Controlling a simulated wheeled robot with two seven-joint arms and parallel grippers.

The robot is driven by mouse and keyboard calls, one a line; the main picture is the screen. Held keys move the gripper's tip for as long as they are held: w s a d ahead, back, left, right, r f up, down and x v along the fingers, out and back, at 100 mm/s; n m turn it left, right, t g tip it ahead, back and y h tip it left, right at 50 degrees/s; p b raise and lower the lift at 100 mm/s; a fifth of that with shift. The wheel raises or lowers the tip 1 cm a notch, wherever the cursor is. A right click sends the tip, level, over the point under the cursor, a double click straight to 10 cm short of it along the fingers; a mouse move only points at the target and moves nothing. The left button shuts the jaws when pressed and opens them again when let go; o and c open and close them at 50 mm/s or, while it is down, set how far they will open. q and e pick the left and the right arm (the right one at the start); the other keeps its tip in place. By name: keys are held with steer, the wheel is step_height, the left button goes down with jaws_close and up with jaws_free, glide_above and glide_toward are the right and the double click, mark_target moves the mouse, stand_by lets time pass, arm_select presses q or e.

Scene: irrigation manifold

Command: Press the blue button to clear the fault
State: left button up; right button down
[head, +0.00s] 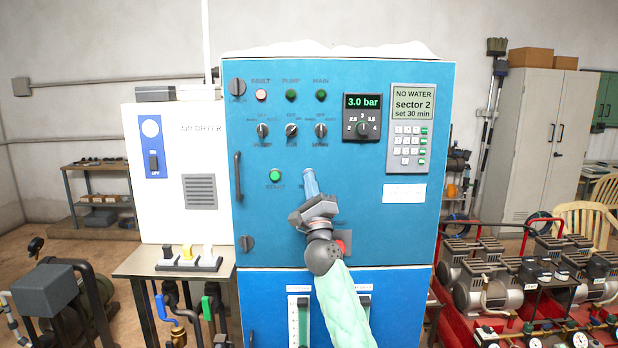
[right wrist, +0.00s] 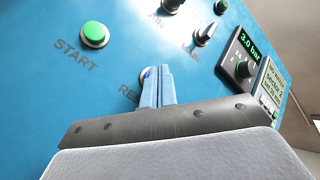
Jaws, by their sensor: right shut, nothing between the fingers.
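The blue button (right wrist: 146,72) shows only as a small edge at my fingertips in the right wrist view, beside a partly covered label starting "RE". In the head view my fingers hide it. My right gripper (head: 309,174) is shut and empty, its pale blue fingers pointing at the blue cabinet front (head: 350,210). In the right wrist view the fingertips (right wrist: 157,72) overlap the button; I cannot tell if they touch it. The fault lamp (head: 261,95) is pinkish. My left gripper is not in view.
A green start button (head: 275,175) is left of my fingers. Several selector knobs (head: 292,130) and a 3.0 bar gauge (head: 362,115) are above. A keypad panel (head: 409,130) reads "NO WATER sector 2 set 30 min". A red button (head: 348,238) is partly behind my wrist.

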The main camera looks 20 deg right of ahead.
steer(key=shift+w, duration=0.2)
stand_by(0.4)
steer(key=shift+s+a+p, duration=0.15)
steer(key=shift+s+p, duration=0.35)
steer(key=shift+s, duration=0.35)
steer(key=s+p, duration=0.1)
steer(key=s, duration=0.1)
steer(key=s+a+p, duration=0.1)
steer(key=s, duration=0.1)
steer(key=shift+s+a+p, duration=0.2)
steer(key=shift+s+p, duration=0.1)
steer(key=shift+s, duration=0.1)
